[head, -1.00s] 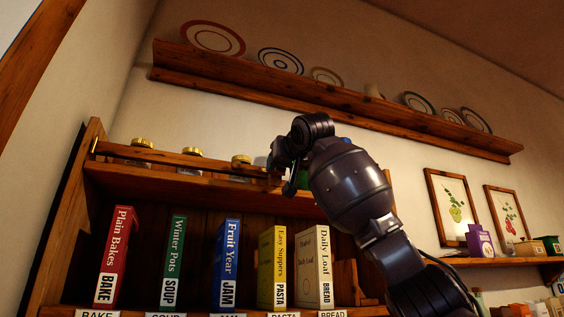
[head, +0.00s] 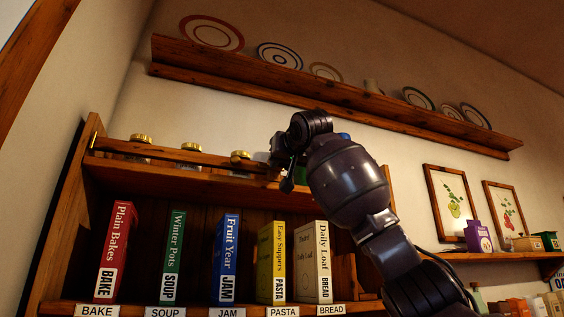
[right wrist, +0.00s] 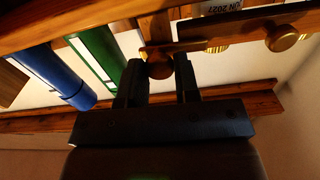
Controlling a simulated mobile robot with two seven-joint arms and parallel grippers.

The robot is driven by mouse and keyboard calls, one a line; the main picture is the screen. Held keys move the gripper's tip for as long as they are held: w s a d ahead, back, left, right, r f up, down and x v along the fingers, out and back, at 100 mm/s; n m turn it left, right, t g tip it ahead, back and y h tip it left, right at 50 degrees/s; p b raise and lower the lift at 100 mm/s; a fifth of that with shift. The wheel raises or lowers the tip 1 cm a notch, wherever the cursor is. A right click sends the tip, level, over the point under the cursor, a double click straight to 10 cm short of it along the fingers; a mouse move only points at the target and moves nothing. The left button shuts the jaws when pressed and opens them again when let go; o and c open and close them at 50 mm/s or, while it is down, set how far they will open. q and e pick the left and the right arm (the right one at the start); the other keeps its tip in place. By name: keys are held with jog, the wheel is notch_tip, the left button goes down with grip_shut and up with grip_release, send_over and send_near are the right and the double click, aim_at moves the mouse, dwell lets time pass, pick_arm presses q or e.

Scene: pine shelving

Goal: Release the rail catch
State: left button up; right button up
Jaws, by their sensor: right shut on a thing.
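The wooden rail (head: 180,157) runs along the front of the cabinet's top shelf, before several brass-lidded jars. In the right wrist view, the brass rail catch (right wrist: 160,66) has a round knob at the end of the rail (right wrist: 255,24). My right gripper (right wrist: 160,82) is shut on this knob, one dark finger on each side. In the head view, my right gripper (head: 283,172) is at the rail's right end, and my wrist largely hides the catch. My left gripper is not in view.
Upright recipe books, including a red one (head: 116,250) and a white one (head: 315,262), stand on the shelf below. A plate shelf (head: 330,97) runs along the wall above. Jars with brass lids (head: 141,138) sit close behind the rail.

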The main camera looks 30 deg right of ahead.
pick_arm(q)
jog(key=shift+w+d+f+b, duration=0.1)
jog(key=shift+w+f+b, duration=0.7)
jog(key=shift+b, duration=0.9)
pick_arm(e)
jog(key=shift+f+m, duration=0.2)
jog(key=shift+m, duration=8.5)
jog(key=shift+d+m, duration=0.1)
jog(key=shift+m, duration=0.2)
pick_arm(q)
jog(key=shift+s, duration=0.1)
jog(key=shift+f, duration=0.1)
pick_arm(e)
jog(key=o, duration=0.9)
jog(key=shift+s, duration=0.15)
pick_arm(q)
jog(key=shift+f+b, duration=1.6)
jog(key=shift+b, duration=0.05)
pick_arm(e)
jog(key=v, duration=1)
jog(key=shift+s, duration=0.35)
